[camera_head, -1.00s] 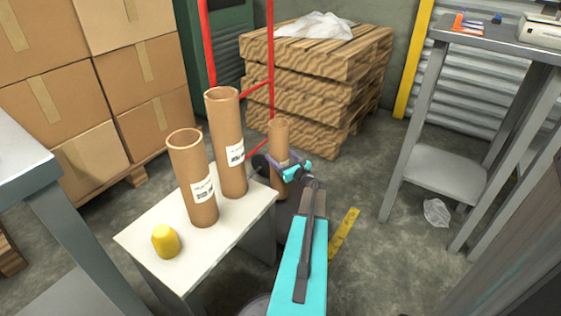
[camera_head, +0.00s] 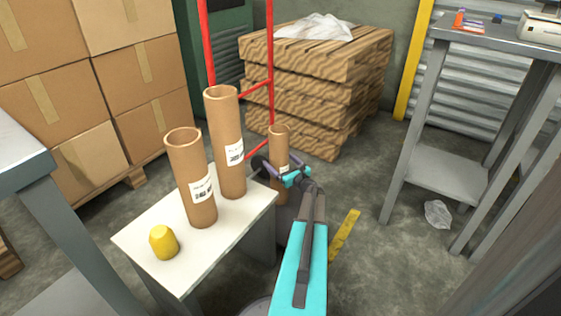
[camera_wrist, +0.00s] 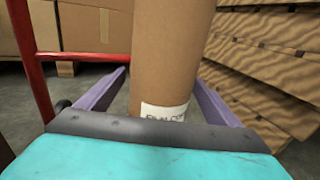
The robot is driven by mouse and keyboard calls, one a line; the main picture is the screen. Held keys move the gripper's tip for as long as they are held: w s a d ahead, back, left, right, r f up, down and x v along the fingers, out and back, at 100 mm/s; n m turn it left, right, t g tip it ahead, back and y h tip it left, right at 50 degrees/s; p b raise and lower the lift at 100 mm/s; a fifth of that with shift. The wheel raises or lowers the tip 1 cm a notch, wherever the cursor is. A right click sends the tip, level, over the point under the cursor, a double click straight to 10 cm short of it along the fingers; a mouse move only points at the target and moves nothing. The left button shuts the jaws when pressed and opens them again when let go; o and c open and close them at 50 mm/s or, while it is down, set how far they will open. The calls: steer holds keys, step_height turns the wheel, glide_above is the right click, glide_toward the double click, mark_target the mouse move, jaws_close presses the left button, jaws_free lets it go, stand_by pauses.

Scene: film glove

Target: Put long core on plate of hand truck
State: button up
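A brown cardboard core (camera_head: 279,147) is upright between the fingers of my gripper (camera_head: 289,176), beside the hand truck. In the wrist view, the core (camera_wrist: 170,60) leans a little, its top is out of frame, and narrow gaps show between it and the fingers (camera_wrist: 163,78). Its foot is mostly hidden, so I cannot tell what bears it. A tall core (camera_head: 226,145) and a second core (camera_head: 190,175) stand upright on the white table; the tall one looks longest. The hand truck has a red frame (camera_head: 270,70); its plate is mostly hidden.
Stacked wooden slabs (camera_head: 320,80) stand behind the hand truck, and cartons (camera_head: 60,100) at left. A grey shelf table (camera_head: 440,178) stands at right. Floor is open between it and my arm.

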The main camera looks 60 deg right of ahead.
steer(key=shift+r, duration=0.15)
steer(key=shift+s+a+p, duration=0.1)
steer(key=shift+s+p, duration=0.1)
steer(key=shift+p, duration=0.1)
steer(key=p+v, duration=0.3)
steer(key=v, duration=0.8)
steer(key=shift+s, duration=0.3)
steer(key=shift+s, duration=0.1)
